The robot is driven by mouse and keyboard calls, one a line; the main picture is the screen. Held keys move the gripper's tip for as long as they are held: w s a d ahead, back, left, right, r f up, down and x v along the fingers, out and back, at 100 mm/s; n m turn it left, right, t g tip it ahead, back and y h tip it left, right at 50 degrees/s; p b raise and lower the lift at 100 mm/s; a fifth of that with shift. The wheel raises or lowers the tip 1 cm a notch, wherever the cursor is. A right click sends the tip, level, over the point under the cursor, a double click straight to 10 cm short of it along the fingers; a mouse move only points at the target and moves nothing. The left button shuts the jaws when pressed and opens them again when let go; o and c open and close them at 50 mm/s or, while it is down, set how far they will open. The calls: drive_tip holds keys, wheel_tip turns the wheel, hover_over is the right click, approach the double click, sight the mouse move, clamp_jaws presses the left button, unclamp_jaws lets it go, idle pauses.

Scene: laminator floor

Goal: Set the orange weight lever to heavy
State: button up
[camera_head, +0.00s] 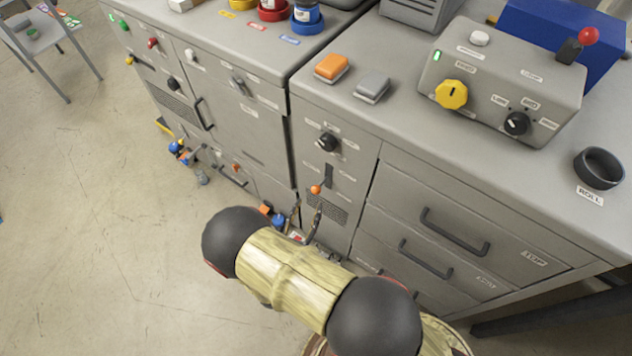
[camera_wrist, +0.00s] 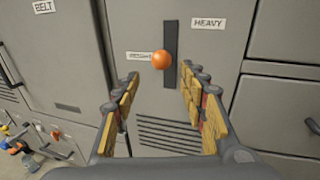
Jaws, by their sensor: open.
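The orange weight lever's ball knob (camera_wrist: 162,60) stands out from a dark vertical slot (camera_wrist: 171,35) on the grey cabinet front. In the wrist view it appears around the slot's middle, below the level of the HEAVY label (camera_wrist: 208,23) at upper right. A small label (camera_wrist: 138,56), hard to read, is left of the knob. The head view also shows the knob (camera_head: 315,189) below a black dial. My gripper (camera_wrist: 164,79) is open, with yellow-padded fingers on either side of the knob in the wrist picture. Contact is not visible; nothing is between the pads.
A black dial (camera_head: 327,141) sits above the lever, and a vent grille (camera_wrist: 168,134) below it. Drawers with dark handles (camera_head: 453,232) are to the right. A neighbouring cabinet (camera_head: 235,120) stands left. The floor at left is mostly clear.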

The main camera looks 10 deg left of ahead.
sight(316, 189)
drive_tip(key=w, duration=0.2)
drive_tip(key=w+b, duration=0.1)
drive_tip(key=w, duration=0.2)
drive_tip(key=w+d, duration=0.1)
drive_tip(key=w, duration=0.1)
drive_tip(key=shift+w+r+b, duration=0.3)
drive_tip(key=shift+b, duration=0.05)
drive_tip(key=shift+d, duration=0.1)
drive_tip(key=shift+c, duration=1.3)
drive_tip(key=c, duration=0.7)
clamp_jaws()
